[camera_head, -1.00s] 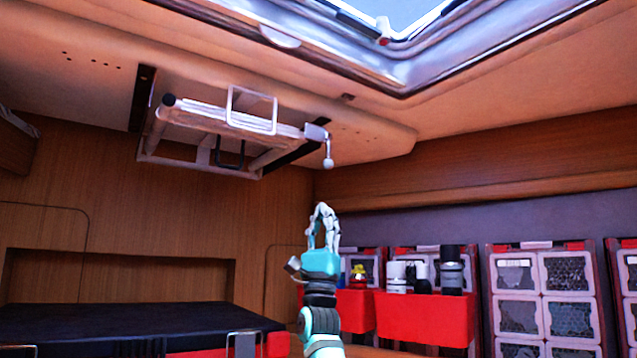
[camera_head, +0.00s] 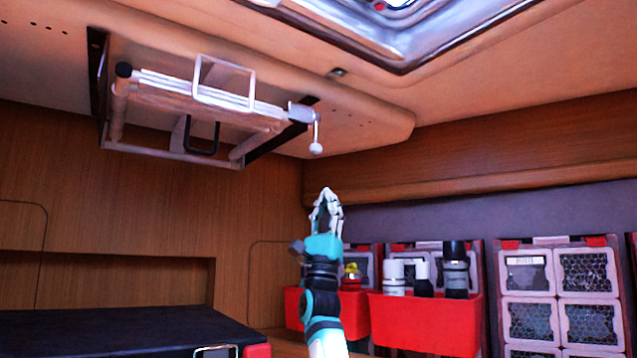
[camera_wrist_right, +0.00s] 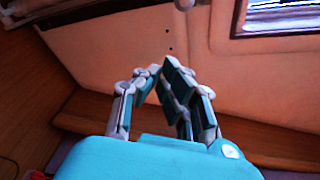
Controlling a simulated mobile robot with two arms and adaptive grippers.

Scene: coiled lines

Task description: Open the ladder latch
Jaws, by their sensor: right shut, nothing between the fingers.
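The folded ladder (camera_head: 185,100) is stowed against the ceiling panel at the upper left of the head view. The latch (camera_head: 316,135), a small grey lever with a white ball at its lower end, hangs from the ladder's right end. My right gripper (camera_head: 327,194) points up below the latch, a little to its right, and is apart from it. Its fingers are drawn together with nothing between them. My left gripper is not in view.
A framed roof hatch (camera_head: 370,40) opens above, right of the ladder. Red bins (camera_head: 425,322) with bottles and mesh-fronted boxes (camera_head: 560,290) line the right wall. A dark-topped bench (camera_head: 110,330) is at lower left. The air around the latch is clear.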

